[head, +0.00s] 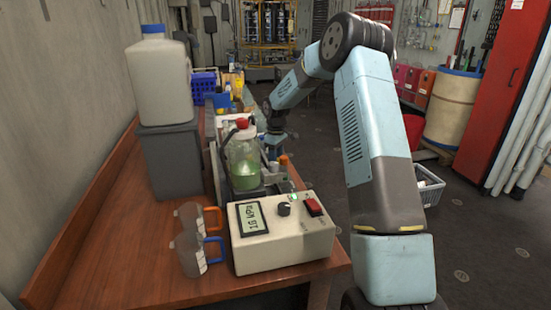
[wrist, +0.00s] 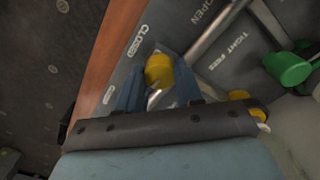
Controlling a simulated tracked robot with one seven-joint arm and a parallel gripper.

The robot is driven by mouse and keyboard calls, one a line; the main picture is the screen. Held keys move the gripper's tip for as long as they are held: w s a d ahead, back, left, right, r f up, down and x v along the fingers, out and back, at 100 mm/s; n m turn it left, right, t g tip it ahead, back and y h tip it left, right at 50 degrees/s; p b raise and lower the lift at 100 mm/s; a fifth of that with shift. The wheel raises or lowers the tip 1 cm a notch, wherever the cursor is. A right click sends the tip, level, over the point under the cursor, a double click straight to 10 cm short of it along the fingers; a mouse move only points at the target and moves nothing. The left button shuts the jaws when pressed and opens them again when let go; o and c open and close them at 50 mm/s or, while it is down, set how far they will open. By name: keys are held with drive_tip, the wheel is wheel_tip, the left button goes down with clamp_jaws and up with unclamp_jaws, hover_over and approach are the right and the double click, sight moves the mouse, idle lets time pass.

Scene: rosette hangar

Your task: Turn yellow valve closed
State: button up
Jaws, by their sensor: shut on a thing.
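The yellow valve knob (wrist: 159,68) shows in the wrist view between my gripper's two blue fingers, close to the "CLOSED" marking on the grey panel (wrist: 120,82). My gripper (wrist: 158,88) is shut on it. The "OPEN" marking is farther right on the panel, with "TIGHT" and "FREE" below it. The valve's lower part is hidden by my gripper. In the head view my gripper (head: 275,142) reaches down behind the glass bottle, and I cannot make out the yellow valve there.
A green knob (wrist: 288,68) and another yellow part (wrist: 245,98) are right of my gripper. The bottle of green liquid (head: 244,165) with a red cap stands close by. A meter box (head: 285,245), two beakers (head: 190,252) and a white jug (head: 158,78) occupy the bench (head: 105,225).

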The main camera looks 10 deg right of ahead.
drive_tip(key=m, duration=0.4)
drive_tip(key=shift+m, duration=0.3)
drive_tip(key=m, duration=0.4)
drive_tip(key=shift+w+m, duration=0.1)
drive_tip(key=shift+m, duration=0.2)
drive_tip(key=m, duration=0.4)
drive_tip(key=shift+m, duration=2.2)
drive_tip(key=o, duration=1)
drive_tip(key=shift+o, duration=0.2)
drive_tip(key=shift+r, duration=0.1)
